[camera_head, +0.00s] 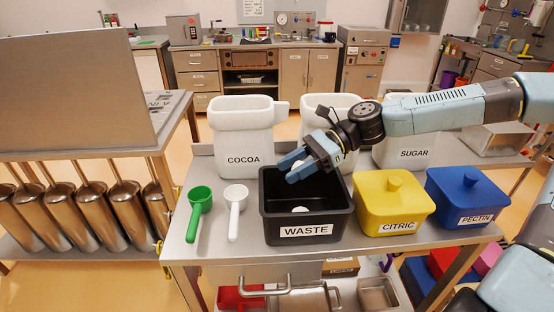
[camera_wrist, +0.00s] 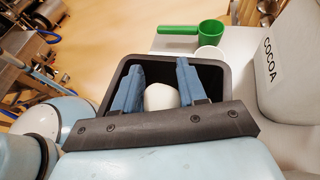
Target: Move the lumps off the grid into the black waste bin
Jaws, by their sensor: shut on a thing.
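My gripper (camera_head: 290,168) is over the black waste bin (camera_head: 307,231), above its back left part. In the wrist view my two blue fingers (camera_wrist: 160,72) are shut on a white lump (camera_wrist: 160,97), with the dark bin (camera_wrist: 215,76) behind them. Another white lump (camera_head: 300,210) lies inside the bin, partly hidden by the front wall. I cannot make out the grid; a large grey panel (camera_head: 75,95) stands at the left.
White cocoa (camera_head: 243,140) and sugar (camera_head: 413,140) containers stand behind the bin. Yellow citric (camera_head: 391,205) and blue pectin (camera_head: 466,200) tubs are to its right. A green scoop (camera_head: 199,205) and a white scoop (camera_head: 235,205) lie to its left.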

